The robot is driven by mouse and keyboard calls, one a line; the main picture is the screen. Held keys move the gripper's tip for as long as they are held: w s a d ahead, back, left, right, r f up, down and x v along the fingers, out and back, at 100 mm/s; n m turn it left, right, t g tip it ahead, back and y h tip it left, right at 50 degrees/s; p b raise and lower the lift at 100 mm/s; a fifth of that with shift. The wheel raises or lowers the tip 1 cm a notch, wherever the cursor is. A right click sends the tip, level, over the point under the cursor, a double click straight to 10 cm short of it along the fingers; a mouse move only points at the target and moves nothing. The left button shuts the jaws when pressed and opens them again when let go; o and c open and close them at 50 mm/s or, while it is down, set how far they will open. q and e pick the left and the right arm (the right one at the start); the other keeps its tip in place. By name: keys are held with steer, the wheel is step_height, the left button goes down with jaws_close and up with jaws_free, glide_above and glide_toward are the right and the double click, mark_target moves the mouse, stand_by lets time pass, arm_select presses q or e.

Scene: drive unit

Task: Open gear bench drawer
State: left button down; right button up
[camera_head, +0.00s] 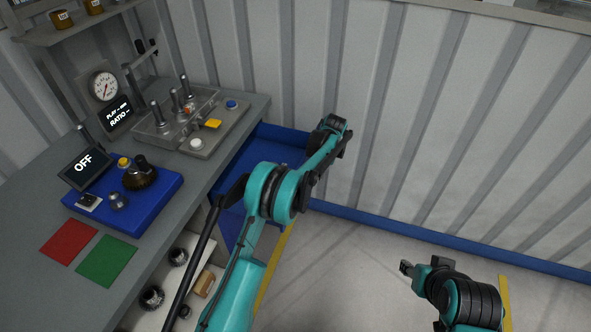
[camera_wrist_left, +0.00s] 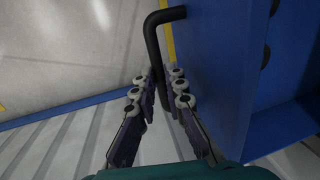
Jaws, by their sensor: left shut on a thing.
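The gear bench (camera_head: 215,155) stands on the left in the head view. Its blue drawer (camera_head: 262,153) sticks out from under the benchtop, with part of its inside showing. In the left wrist view, the blue drawer front (camera_wrist_left: 215,60) carries a bent black handle (camera_wrist_left: 153,42). My left gripper (camera_wrist_left: 160,85) has its fingers on either side of the handle and is shut on it. In the head view, my left arm covers part of the drawer and hides the handle. My right gripper (camera_head: 405,268) is away from the bench, low on the right; its finger opening is unclear.
The benchtop holds a lever unit (camera_head: 180,118), a dial gauge (camera_head: 103,86), a blue control box (camera_head: 125,195) with an OFF screen, and red (camera_head: 68,241) and green (camera_head: 106,260) squares. A corrugated wall (camera_head: 420,120) stands behind. The floor (camera_head: 350,265) between my arms is clear.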

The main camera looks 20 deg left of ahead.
arm_select(q)
steer(key=d, duration=0.7)
steer(key=shift+s+d+p, duration=0.25)
steer(key=shift+d+p, duration=0.05)
steer(key=c, duration=1.6)
jaws_free()
steer(key=r, duration=0.4)
steer(key=d+r, duration=0.1)
steer(key=r, duration=0.3)
steer(key=d+r, duration=0.1)
steer(key=r, duration=0.2)
steer(key=shift+s+d+r, duration=0.1)
steer(key=shift+d+r, duration=0.05)
steer(key=shift+r, duration=0.25)
